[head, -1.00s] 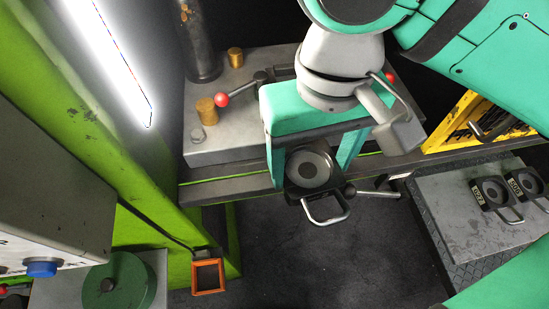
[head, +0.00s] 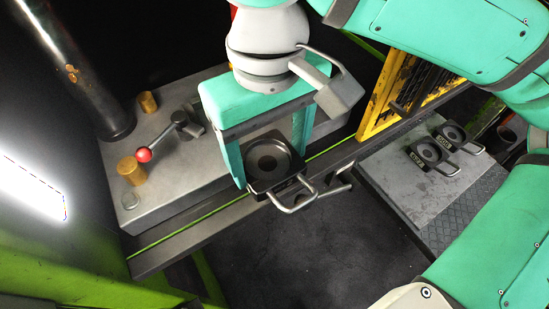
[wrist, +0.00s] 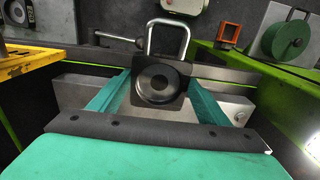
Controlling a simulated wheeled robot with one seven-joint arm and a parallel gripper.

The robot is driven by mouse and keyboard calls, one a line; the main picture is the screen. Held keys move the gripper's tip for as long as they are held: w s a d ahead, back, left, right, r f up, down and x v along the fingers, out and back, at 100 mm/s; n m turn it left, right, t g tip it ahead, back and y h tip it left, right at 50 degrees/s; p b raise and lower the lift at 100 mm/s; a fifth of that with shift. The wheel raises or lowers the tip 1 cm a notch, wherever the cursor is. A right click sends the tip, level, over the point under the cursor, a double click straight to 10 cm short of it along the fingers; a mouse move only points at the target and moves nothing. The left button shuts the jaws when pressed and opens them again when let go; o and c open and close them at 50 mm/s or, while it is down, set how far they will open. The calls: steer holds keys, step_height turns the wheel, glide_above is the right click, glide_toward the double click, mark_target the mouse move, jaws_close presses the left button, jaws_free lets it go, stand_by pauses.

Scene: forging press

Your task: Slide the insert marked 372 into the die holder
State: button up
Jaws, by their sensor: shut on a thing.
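My gripper (head: 271,158) has two teal fingers shut on a dark insert (head: 269,166) with a round recessed face and a metal loop handle. The insert is held level at the front edge of the press bed, its handle pointing away from the bed. Its number cannot be read. The wrist view shows the insert (wrist: 157,83) between my fingers (wrist: 155,98), with its handle upward in the picture. The die holder cannot be made out; my gripper hides part of the bed. A red-knobbed clamp lever (head: 144,155) is on the bed, left of my gripper.
The grey bed (head: 205,162) carries brass posts (head: 131,170) and a dark column (head: 80,70). A side table (head: 395,185) at right holds two similar inserts (head: 432,152). The wrist view shows an orange frame (wrist: 229,33) and green wheel (wrist: 287,38).

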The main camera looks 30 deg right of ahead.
steer(key=shift+w+a, duration=0.1)
steer(key=shift+w, duration=3.4)
steer(key=shift+w+a+f, duration=0.1)
steer(key=shift+w+f, duration=0.2)
steer(key=shift+w, duration=0.3)
steer(key=shift+w+f, duration=0.25)
steer(key=shift+w, duration=0.3)
steer(key=shift+f, duration=0.6)
steer(key=shift+w+f, duration=0.1)
steer(key=shift+w, duration=0.05)
steer(key=shift+a, duration=0.15)
steer(key=shift+d, duration=0.2)
steer(key=shift+s, duration=0.25)
